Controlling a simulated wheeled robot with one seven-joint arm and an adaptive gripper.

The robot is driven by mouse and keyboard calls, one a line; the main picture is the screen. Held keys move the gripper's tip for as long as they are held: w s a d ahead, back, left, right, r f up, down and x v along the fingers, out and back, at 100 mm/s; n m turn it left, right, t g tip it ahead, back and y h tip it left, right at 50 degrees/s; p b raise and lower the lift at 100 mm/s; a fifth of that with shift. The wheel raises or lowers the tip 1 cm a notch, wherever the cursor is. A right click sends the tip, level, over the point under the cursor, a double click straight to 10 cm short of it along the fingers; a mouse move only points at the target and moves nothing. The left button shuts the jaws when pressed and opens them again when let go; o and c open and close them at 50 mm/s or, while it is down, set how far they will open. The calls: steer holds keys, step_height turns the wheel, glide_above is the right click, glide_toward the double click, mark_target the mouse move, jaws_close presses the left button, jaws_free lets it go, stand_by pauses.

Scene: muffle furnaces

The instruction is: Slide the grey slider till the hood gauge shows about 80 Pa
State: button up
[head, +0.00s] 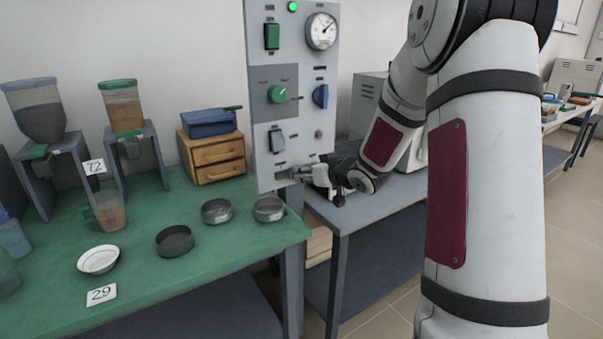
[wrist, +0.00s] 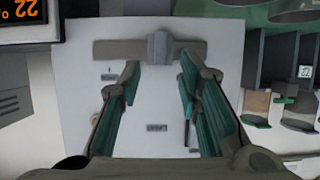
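A grey slider (wrist: 160,46) sits on a darker horizontal track (wrist: 115,49), slightly right of its middle in the wrist view. My gripper (wrist: 158,72) is open, with its green-padded fingers apart and nothing visible between the tips. The slider shows just beyond the gap between them; I cannot tell how deep the tips reach. In the head view, my gripper (head: 302,173) is at the lower edge of the grey panel (head: 262,100), and the slider is not clearly visible there. The round hood gauge (head: 321,31) is at the panel's top right, its needle pointing up and right; its figures are too small to read.
The panel also carries a green rocker switch (head: 272,36), a green knob (head: 278,94), a blue knob (head: 320,96) and a grey rocker switch (head: 277,140). Metal dishes (head: 216,211) stand on the green table (head: 215,262) at left. A wooden drawer box (head: 218,155) is beside the panel.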

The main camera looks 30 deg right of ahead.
steer(key=v, duration=0.7)
steer(key=shift+s, duration=0.3)
steer(key=shift+r, duration=0.15)
steer(key=s+a+r+m+g+h, duration=0.1)
steer(key=s+a+r+g+h, duration=0.15)
steer(key=s, duration=0.35)
steer(key=s+a+r+m+g+h, duration=0.1)
steer(key=s+a+r+g+h, duration=0.15)
steer(key=s, duration=0.25)
steer(key=s+a+f+n+g+y, duration=0.1)
steer(key=s+a+g+y, duration=0.1)
steer(key=s+a, duration=0.55)
steer(key=s+a+f+g+y, duration=0.1)
steer(key=s+a+g, duration=0.25)
steer(key=s, duration=0.75)
steer(key=s+a+f+n+g+y, duration=0.1)
steer(key=s+a+g+y, duration=0.1)
steer(key=s+a, duration=0.55)
step_height(320, 180, up, 17)
steer(key=s+d+t+p, duration=0.1)
steer(key=d+t+p, duration=0.1)
steer(key=p, duration=1.3)
steer(key=shift+t, duration=0.55)
steer(key=shift+d, duration=0.1)
